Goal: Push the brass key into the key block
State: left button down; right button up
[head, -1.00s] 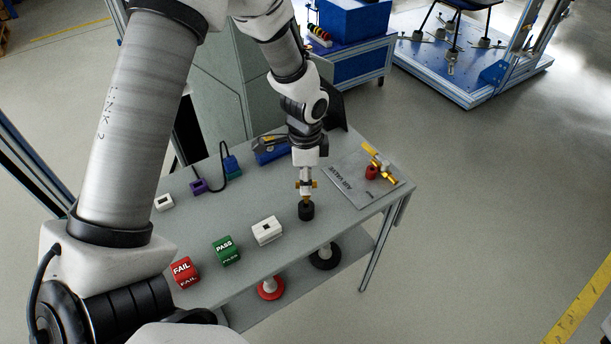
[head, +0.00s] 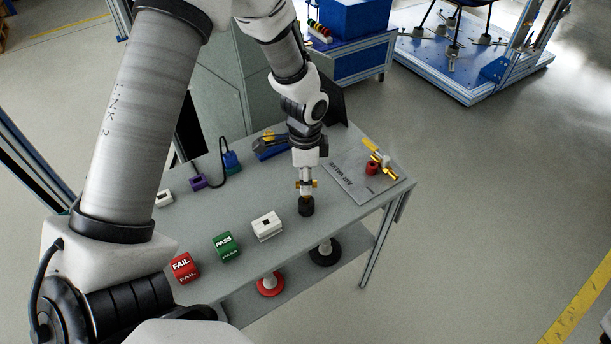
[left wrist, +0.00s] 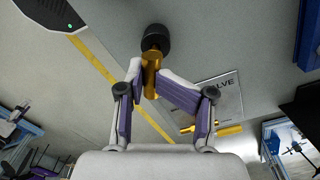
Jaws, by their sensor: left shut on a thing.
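My left gripper (head: 306,184) is above the grey table, right of a white block with a dark opening on top (head: 267,227), which looks like the key block. The gripper is shut on the brass key, whose black round end (head: 306,207) points down toward the table. In the left wrist view the fingers (left wrist: 150,80) close around the key's brass shaft (left wrist: 152,62), and the black end (left wrist: 155,38) sticks out beyond them. The key is apart from the white block. I cannot tell whether its black end touches the table. My right gripper is not in view.
A green PASS block (head: 227,246) and a red FAIL block (head: 184,268) stand left of the white block. A grey AIR VALVE plate (head: 350,183) with a brass valve lies at right. A purple block (head: 198,182) and a blue tool (head: 270,149) are farther back.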

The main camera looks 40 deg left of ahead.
pick_arm(q)
jog(key=shift+f+b, duration=0.5)
jog(key=shift+f, duration=0.7)
jog(key=c, duration=0.5)
grip_release()
notch_tip(320, 180, up, 12)
jog(key=shift+w+a, duration=0.15)
jog(key=shift+f, duration=0.1)
